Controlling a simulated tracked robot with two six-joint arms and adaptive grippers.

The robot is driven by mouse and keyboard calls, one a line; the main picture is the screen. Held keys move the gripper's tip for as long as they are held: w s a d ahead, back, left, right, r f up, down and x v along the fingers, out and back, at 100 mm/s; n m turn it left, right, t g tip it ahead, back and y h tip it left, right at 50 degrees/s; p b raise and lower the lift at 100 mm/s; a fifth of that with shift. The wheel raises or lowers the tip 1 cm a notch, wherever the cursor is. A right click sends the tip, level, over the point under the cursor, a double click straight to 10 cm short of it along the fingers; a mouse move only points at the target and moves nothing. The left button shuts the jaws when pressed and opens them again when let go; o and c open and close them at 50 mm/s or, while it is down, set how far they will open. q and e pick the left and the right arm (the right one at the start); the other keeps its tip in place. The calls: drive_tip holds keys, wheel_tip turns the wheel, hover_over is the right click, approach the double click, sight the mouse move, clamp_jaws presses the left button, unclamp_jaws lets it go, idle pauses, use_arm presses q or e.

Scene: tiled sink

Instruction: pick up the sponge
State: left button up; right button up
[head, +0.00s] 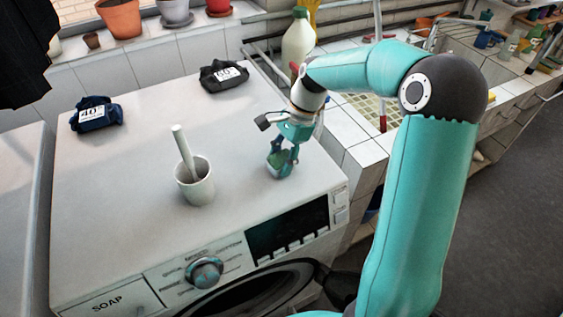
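A small green sponge (278,158) is on or just above the white top of the washing machine, near its front right corner. My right gripper (282,163) points down over it, with its teal fingers on either side. The fingers hide part of the sponge. I cannot tell whether they press on it or whether it touches the surface. My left gripper is not in view.
A white cup (195,188) with a stick-like handle in it stands left of the gripper. Two dark labelled bundles (96,114) (223,76) lie farther back. A pale bottle (298,40) stands behind the gripper. The tiled sink counter (350,138) is to the right.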

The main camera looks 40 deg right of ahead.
sight(281, 158)
drive_tip(key=shift+c, duration=0.6)
drive_tip(key=shift+r, duration=0.1)
drive_tip(key=shift+r, duration=0.45)
wheel_tip(281, 158, up, 19)
drive_tip(key=shift+p, duration=0.3)
